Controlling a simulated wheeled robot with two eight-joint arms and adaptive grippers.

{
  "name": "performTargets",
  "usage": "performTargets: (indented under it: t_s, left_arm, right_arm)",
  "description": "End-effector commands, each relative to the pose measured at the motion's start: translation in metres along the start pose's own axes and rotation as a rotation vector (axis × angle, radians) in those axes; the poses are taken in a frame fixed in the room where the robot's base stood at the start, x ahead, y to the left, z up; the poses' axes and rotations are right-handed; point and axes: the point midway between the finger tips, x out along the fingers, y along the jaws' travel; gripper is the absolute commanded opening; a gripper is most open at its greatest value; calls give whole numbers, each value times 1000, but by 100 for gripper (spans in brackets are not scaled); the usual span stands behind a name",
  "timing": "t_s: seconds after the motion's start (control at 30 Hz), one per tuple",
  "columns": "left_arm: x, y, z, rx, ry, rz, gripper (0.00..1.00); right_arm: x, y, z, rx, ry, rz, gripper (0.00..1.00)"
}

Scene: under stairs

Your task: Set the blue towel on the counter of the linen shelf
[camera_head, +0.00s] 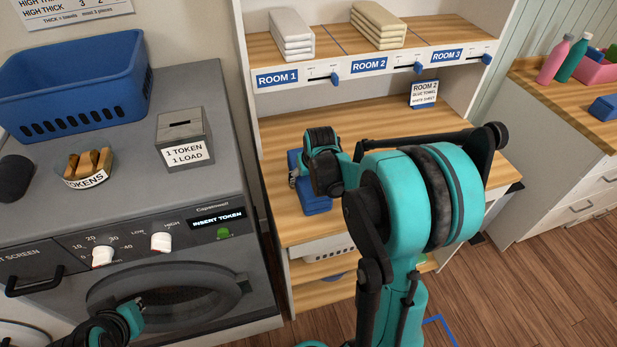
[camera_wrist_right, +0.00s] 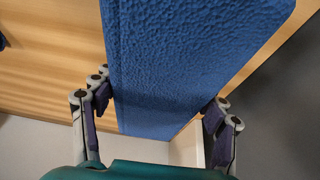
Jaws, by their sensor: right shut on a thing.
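The blue towel (camera_head: 316,205) is at the left front part of the linen shelf's wooden counter (camera_head: 345,121). My right gripper (camera_head: 298,178) is shut on it. The wrist view shows the towel (camera_wrist_right: 190,60) as a textured blue slab between the two fingers (camera_wrist_right: 155,108), with wood behind it. I cannot tell whether the towel touches the counter. My arm hides part of the towel and the right part of the counter. My left gripper (camera_head: 137,304) is at the lower left, in front of the washer door; its jaws are not clear.
Folded white (camera_head: 291,35) and cream towels (camera_head: 378,24) lie on the upper shelf above room labels. A small sign (camera_head: 423,94) stands at the counter's back. The washer (camera_head: 100,185) at left bears a blue basket (camera_head: 75,85) and token box (camera_head: 184,138). The counter's middle is clear.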

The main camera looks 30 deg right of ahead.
Motion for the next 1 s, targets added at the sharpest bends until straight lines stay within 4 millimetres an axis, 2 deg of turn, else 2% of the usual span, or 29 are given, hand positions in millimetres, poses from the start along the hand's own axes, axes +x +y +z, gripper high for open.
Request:
performTargets:
  t_s: [0.33,0.37,0.43,0.8,1.0]
  left_arm:
    - [4,0,3,0,0,0,0]
    - [4,0,3,0,0,0,0]
    - [4,0,3,0,0,0,0]
    - [4,0,3,0,0,0,0]
    - [4,0,3,0,0,0,0]
  right_arm:
    - [6,0,2,0,0,0,20]
    - [6,0,2,0,0,0,77]
    - [5,0,2,0,0,0,95]
    - [4,0,2,0,0,0,96]
    - [-19,0,2,0,0,0,96]
